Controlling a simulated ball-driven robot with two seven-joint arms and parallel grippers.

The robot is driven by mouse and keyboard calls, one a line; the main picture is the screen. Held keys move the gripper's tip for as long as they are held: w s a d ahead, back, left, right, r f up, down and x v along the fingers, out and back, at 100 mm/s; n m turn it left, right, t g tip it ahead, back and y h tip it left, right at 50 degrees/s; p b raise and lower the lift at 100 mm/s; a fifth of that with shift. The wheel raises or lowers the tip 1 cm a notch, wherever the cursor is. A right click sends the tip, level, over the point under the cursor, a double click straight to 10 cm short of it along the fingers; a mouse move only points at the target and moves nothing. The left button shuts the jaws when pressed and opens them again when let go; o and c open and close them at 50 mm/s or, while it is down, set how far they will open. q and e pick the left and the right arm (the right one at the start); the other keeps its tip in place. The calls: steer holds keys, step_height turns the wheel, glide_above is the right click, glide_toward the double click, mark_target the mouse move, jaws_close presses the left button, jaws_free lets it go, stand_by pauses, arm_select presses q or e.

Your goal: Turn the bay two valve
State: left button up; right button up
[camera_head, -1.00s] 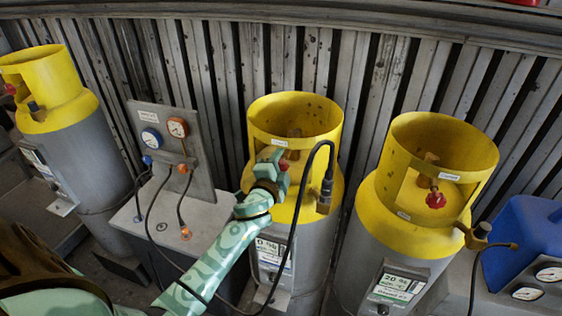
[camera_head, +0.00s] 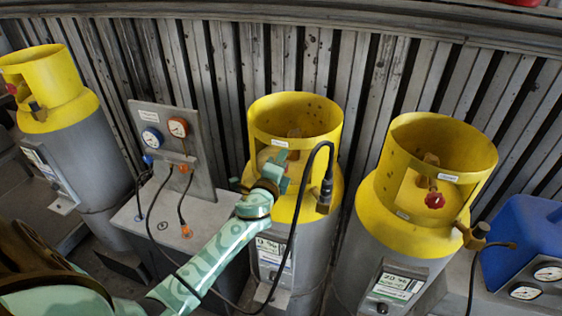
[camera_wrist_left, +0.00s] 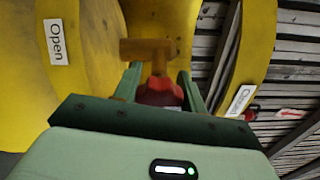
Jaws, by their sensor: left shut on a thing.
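The middle gas cylinder's yellow collar (camera_head: 292,104) surrounds a brass valve (camera_wrist_left: 148,48) with a red knob (camera_wrist_left: 160,92). My left gripper (camera_head: 279,166) reaches into the collar's front opening. In the left wrist view my left gripper (camera_wrist_left: 158,90) is shut on the red knob, one finger on each side. The head view hides the knob behind the gripper. An "Open" label (camera_wrist_left: 56,42) is on the collar at the left of the wrist view, and a second label, seemingly "Closed" (camera_wrist_left: 240,100), is at its right. My right gripper is out of view.
A black hose (camera_head: 331,160) loops close to the right of my gripper. A cylinder with a red knob (camera_head: 435,200) stands at right, another (camera_head: 60,110) at far left.

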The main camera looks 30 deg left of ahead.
arm_select(q)
steer(key=shift+f, duration=0.1)
steer(key=o, duration=1)
steer(key=shift+c, duration=0.2)
steer(key=b+v, duration=0.2)
steer(key=v, duration=1.4)
steer(key=shift+s+d+b, duration=0.2)
steer(key=shift+b, duration=0.15)
